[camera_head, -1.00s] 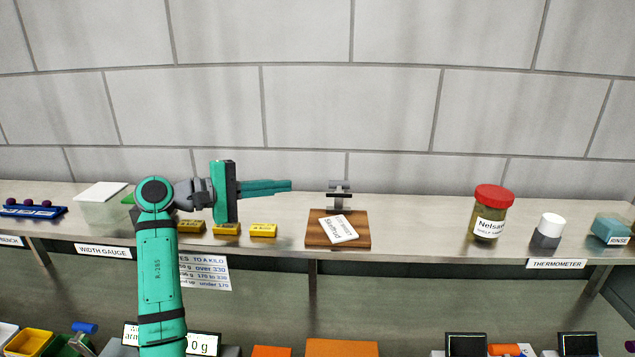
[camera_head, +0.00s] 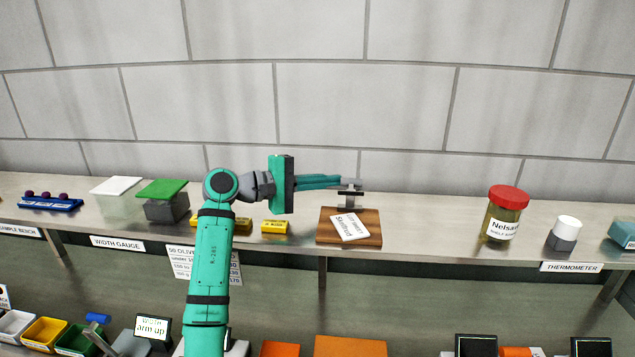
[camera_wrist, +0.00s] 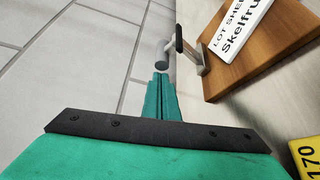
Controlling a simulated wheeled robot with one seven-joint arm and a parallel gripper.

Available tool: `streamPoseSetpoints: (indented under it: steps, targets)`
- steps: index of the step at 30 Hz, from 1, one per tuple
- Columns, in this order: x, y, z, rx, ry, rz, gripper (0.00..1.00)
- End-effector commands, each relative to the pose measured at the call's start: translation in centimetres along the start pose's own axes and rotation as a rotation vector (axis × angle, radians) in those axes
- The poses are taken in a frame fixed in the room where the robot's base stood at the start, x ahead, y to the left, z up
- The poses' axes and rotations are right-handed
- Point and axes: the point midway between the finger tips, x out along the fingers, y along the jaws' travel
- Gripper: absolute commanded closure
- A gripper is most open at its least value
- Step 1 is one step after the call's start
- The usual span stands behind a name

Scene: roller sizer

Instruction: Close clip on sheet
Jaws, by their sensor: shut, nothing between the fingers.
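The clip (camera_head: 350,193) is a small grey and dark fitting that stands at the back edge of a wooden board on the shelf. In the wrist view the clip (camera_wrist: 188,50) shows a grey cylindrical knob and a dark bar, raised above the board. The sheet (camera_head: 349,227), a white card lettered "LOT SHEET Skelfruit", lies tilted on the wooden board (camera_head: 326,236). My gripper (camera_head: 338,182) is shut and empty. Its fingertips are at the left of the clip, close to the knob; I cannot tell whether they touch.
Yellow blocks (camera_head: 274,226) sit left of the board. A green-lidded box (camera_head: 163,203) stands farther left. A red-lidded jar (camera_head: 505,216) and a white-capped pot (camera_head: 565,233) stand to the right. The tiled wall (camera_head: 360,110) rises behind the shelf.

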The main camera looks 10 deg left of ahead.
Motion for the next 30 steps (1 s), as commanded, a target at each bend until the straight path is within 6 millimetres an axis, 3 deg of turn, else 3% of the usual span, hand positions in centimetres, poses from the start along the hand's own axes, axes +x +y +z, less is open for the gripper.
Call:
streamPoseSetpoints:
  steps: [30]
  targets:
    - [-0.37,0.15,0.73,0.005,0.001,0.004,1.00]
